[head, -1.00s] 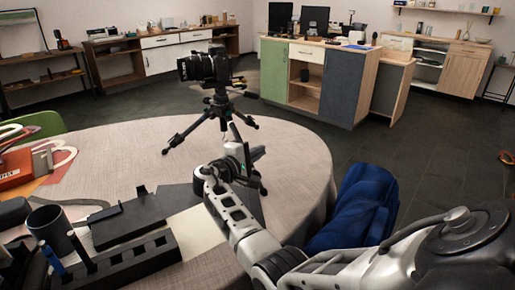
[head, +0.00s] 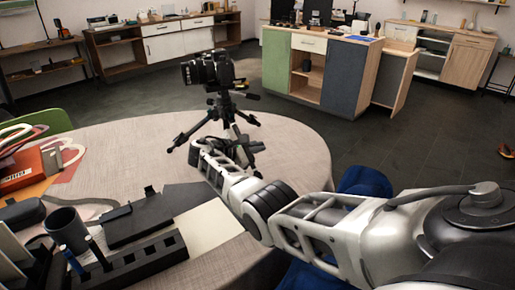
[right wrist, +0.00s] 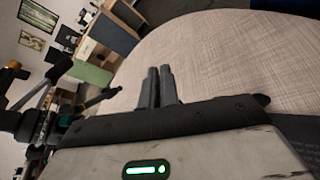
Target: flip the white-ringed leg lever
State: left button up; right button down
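A black camera (head: 207,70) sits on a small black tripod (head: 228,108) that stands with its legs spread on the round table (head: 300,135). The white-ringed lever is too small to make out in either view. My right gripper (head: 248,147) is low beside the tripod's near right side in the head view, partly hidden by my wrist. In the right wrist view, its two fingers (right wrist: 159,88) are close together with nothing seen between them. The tripod (right wrist: 60,115) is to the left of the fingers there, apart from them. My left gripper is out of view.
A black tray (head: 130,262), a dark mug (head: 67,229) and a flat black item (head: 138,220) lie at the near left. A red item (head: 25,170) lies behind them. Blue cloth (head: 365,182) is beyond the table's right edge. The tabletop right of the tripod is clear.

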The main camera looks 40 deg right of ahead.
jog(key=shift+w+r+n, duration=0.15)
jog(key=shift+w+n, duration=0.05)
jog(key=shift+n, duration=0.3)
jog(key=c, duration=1.9)
grip_release()
jog(key=shift+c, duration=0.2)
jog(key=v, duration=1.6)
jog(key=shift+w+d+r, duration=0.1)
jog(key=shift+w+r, duration=0.05)
